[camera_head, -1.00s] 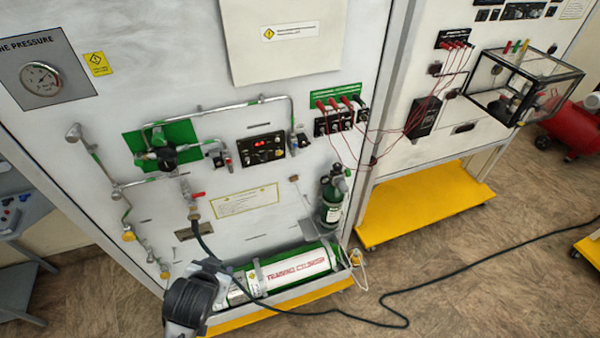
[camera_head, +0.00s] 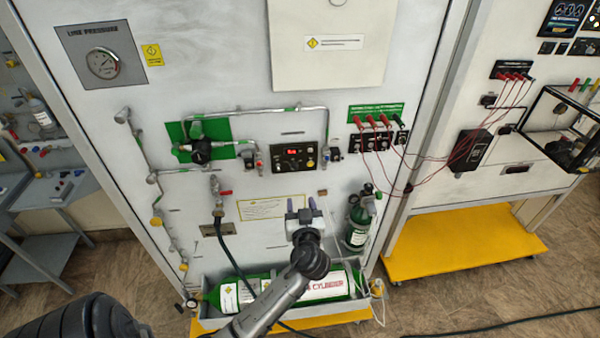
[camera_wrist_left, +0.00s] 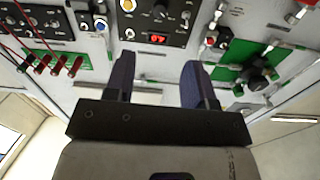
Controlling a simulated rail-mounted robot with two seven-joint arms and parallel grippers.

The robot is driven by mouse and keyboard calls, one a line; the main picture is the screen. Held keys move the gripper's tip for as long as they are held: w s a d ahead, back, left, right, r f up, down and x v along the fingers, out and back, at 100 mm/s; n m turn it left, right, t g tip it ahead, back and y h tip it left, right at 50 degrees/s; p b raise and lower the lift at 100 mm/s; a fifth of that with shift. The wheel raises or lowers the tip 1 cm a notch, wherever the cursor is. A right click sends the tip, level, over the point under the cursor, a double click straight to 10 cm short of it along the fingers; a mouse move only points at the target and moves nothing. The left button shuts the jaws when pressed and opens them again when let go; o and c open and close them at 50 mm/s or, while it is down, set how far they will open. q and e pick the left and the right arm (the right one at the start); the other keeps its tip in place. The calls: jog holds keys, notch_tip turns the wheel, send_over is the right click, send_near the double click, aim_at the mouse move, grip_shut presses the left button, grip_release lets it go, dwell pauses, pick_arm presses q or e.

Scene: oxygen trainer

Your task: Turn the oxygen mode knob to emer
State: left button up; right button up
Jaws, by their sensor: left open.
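Labels are too small to read, so I cannot tell which knob sets the oxygen mode. My left gripper (camera_head: 301,208) is open and empty, below the panel in the head view and apart from it. Its two purple-blue fingers (camera_wrist_left: 158,80) point toward the board in the wrist view.
Green-backed valve piping (camera_head: 205,142) is left of the panel; red plugs with wires (camera_head: 377,122) are to its right. A small green cylinder (camera_head: 358,228) stands right of my gripper. A large green-and-white cylinder (camera_head: 325,285) lies below, partly behind my arm.

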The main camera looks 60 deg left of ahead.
aim_at(295, 170)
pick_arm(q)
jog(key=p+x, duration=0.3)
jog(key=x, duration=1.1)
jog(key=shift+d, duration=0.1)
jog(key=c, duration=0.9)
